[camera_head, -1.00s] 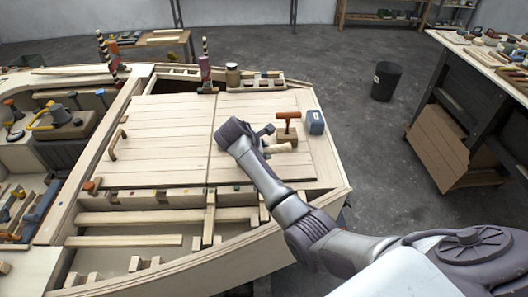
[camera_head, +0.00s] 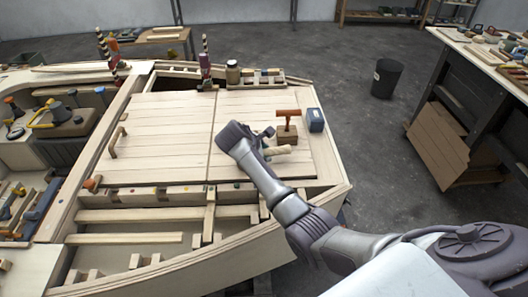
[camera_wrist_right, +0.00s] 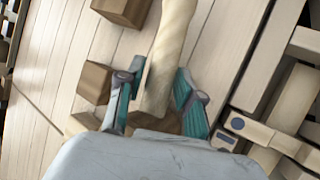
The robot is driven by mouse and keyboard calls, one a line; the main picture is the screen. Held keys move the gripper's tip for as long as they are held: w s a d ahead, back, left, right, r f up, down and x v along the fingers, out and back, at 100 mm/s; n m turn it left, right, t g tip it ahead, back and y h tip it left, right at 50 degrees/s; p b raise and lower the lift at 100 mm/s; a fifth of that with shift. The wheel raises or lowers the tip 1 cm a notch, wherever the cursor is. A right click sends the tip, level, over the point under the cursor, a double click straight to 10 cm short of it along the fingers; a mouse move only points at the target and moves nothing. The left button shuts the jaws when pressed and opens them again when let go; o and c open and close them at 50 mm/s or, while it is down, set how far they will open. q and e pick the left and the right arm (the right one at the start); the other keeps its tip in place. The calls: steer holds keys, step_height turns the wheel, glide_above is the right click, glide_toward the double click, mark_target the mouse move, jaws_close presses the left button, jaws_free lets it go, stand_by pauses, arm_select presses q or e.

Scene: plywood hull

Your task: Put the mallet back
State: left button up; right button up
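The mallet's pale wooden handle (camera_head: 277,151) shows at my right gripper (camera_head: 262,142), over the right part of the planked deck (camera_head: 165,130). In the right wrist view the handle (camera_wrist_right: 165,60) runs up between the two teal fingers of my right gripper (camera_wrist_right: 161,78). I cannot tell whether the mallet is clear of the deck. My left gripper is out of view.
Just behind the handle stands a wooden block (camera_head: 287,136) with an orange-handled tool (camera_head: 288,115), beside a blue box (camera_head: 315,120). A jar (camera_head: 233,74) and a small rack (camera_head: 262,78) stand at the deck's far edge. The left deck is mostly clear.

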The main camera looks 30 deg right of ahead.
steer(key=shift+o, duration=1.3)
steer(key=v, duration=1.2)
